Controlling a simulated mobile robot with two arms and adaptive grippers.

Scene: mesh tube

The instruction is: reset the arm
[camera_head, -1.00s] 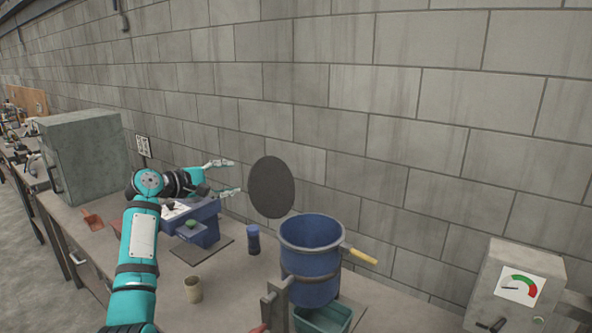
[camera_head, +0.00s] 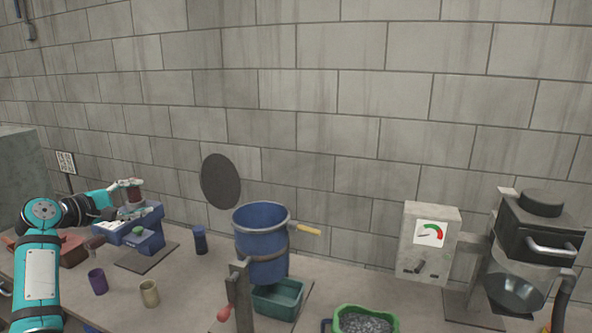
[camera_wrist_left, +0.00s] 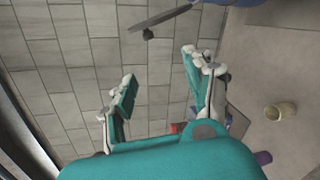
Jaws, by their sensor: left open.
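My left arm comes in from the left in the head view. Its gripper (camera_head: 134,198) is above and beside a blue bench device (camera_head: 146,240) with a green top knob. In the left wrist view the two fingers of my left gripper (camera_wrist_left: 160,72) are spread apart, with only the block wall seen between them. It appears to hold nothing. My right gripper does not show.
A blue mesh tube (camera_head: 262,243) with a yellow handle stands over a green tray (camera_head: 277,300). Cups (camera_head: 149,293) and a dark blue bottle (camera_head: 200,240) stand nearby. A gauge box (camera_head: 430,245) and a black machine (camera_head: 540,235) are at right. A block wall (camera_head: 330,100) closes the back.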

